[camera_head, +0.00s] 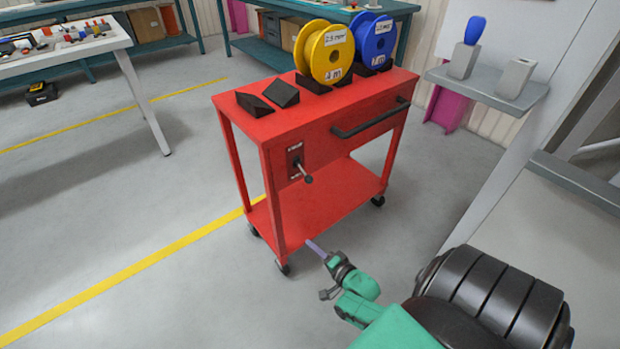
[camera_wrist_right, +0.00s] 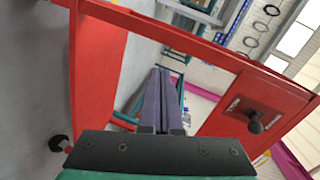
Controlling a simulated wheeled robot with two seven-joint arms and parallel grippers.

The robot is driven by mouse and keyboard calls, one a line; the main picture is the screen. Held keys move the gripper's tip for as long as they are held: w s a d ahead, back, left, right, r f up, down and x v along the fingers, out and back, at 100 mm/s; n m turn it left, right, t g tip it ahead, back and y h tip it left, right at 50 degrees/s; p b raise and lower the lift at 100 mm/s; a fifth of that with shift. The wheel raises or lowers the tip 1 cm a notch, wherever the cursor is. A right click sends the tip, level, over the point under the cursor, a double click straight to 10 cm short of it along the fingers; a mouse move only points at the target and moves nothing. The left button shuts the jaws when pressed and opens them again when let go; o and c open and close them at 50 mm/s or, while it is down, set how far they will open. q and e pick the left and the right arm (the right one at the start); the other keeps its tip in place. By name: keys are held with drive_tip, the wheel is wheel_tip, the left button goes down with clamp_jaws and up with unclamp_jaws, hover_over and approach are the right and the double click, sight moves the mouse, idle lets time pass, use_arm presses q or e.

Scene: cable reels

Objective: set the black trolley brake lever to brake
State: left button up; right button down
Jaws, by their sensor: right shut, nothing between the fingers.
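The red trolley (camera_head: 290,125) stands mid-floor in the head view. Its black brake lever (camera_head: 303,172) sits on a dark plate on the front panel, left of the handle, and points down and to the right, with its knob toward me. The plate's labels are too small to read. In the right wrist view the lever's knob (camera_wrist_right: 255,126) shows on its plate at the right. My right gripper (camera_head: 313,246) is shut and empty, below the lever and near the lower shelf's front edge. Its fingers lie together in the wrist view (camera_wrist_right: 160,74), left of the lever. My left gripper is out of view.
A black handle bar (camera_head: 370,118) juts from the trolley front. On top are a yellow reel (camera_head: 311,52), a blue reel (camera_head: 366,42) and black wedges (camera_head: 268,99). A grey shelf (camera_head: 486,84) and a bench (camera_head: 560,215) stand right.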

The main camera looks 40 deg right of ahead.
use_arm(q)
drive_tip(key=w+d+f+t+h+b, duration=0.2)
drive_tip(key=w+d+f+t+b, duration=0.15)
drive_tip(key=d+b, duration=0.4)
use_arm(e)
drive_tip(key=w+d+r+m+t+h+b, duration=0.1)
drive_tip(key=w+d+r+m+t+b, duration=0.2)
drive_tip(key=m+t, duration=0.45)
drive_tip(key=m+t+h+b, duration=0.3)
drive_tip(key=m+h+b, duration=0.25)
drive_tip(key=m, duration=0.75)
approach(304, 172)
drive_tip(key=w+d+r, duration=0.2)
drive_tip(key=w+d, duration=0.1)
drive_tip(key=w, duration=0.3)
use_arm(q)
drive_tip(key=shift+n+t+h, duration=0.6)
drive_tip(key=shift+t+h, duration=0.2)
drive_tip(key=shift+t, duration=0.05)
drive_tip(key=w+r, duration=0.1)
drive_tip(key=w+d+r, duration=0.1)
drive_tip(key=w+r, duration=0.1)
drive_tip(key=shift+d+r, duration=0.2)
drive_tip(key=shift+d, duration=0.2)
use_arm(e)
drive_tip(key=shift+s+a+r, duration=0.1)
drive_tip(key=shift+s+r, duration=0.1)
drive_tip(key=shift+r, duration=0.05)
